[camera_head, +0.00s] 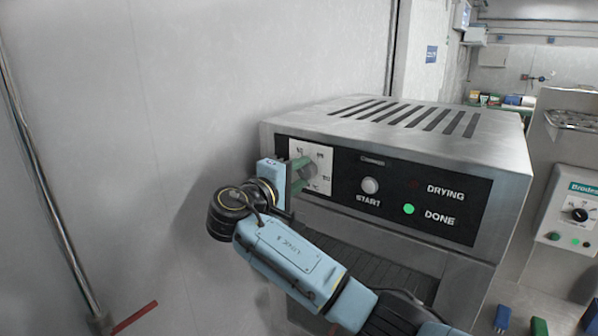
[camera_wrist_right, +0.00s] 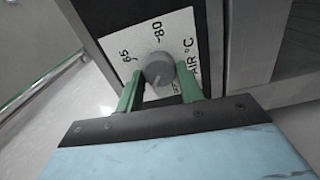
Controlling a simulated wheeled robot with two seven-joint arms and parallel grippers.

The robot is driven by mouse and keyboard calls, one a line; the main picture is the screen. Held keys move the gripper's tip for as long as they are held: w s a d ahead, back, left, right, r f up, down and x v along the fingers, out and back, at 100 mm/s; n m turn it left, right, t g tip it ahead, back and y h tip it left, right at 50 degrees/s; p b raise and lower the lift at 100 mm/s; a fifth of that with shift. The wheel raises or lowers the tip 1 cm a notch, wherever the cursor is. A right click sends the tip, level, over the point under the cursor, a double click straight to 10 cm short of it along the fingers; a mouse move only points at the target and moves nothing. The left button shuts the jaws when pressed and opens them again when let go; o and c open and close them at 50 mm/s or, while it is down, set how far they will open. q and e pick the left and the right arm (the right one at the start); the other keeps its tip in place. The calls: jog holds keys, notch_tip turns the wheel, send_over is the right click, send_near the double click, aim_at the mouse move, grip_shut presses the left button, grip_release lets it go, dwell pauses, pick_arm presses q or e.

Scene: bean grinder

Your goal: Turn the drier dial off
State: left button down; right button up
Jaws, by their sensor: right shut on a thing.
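The drier (camera_head: 440,150) is a steel box with a slotted top and a black front panel. Its dial is a round grey knob on a white plate (camera_head: 322,158) at the panel's left end. In the right wrist view the dial (camera_wrist_right: 158,70) shows a light pointer line, with 65, 80 and "AIR °C" printed around it. My right gripper (camera_head: 299,176) has its green fingers on both sides of the dial and is shut on it; the right wrist view shows the fingers (camera_wrist_right: 160,90) too. The green DONE lamp (camera_head: 408,209) is lit and the DRYING lamp is dark. My left gripper is not in view.
A white START button (camera_head: 370,185) sits right of the dial. A grey wall (camera_head: 190,80) stands close on the left, with a metal pipe (camera_head: 45,190). Another machine with a black dial (camera_head: 578,214) stands at the right.

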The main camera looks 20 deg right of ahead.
jog(key=n, duration=0.5)
jog(key=shift+f+n, duration=0.1)
jog(key=shift+n, duration=0.2)
jog(key=n, duration=0.5)
jog(key=shift+f+n, duration=0.1)
jog(key=shift+n, duration=0.3)
jog(key=o, duration=1)
jog(key=shift+s, duration=0.1)
jog(key=b+v, duration=0.3)
jog(key=v, duration=1)
jog(key=shift+a, duration=0.2)
jog(key=shift+s, duration=0.1)
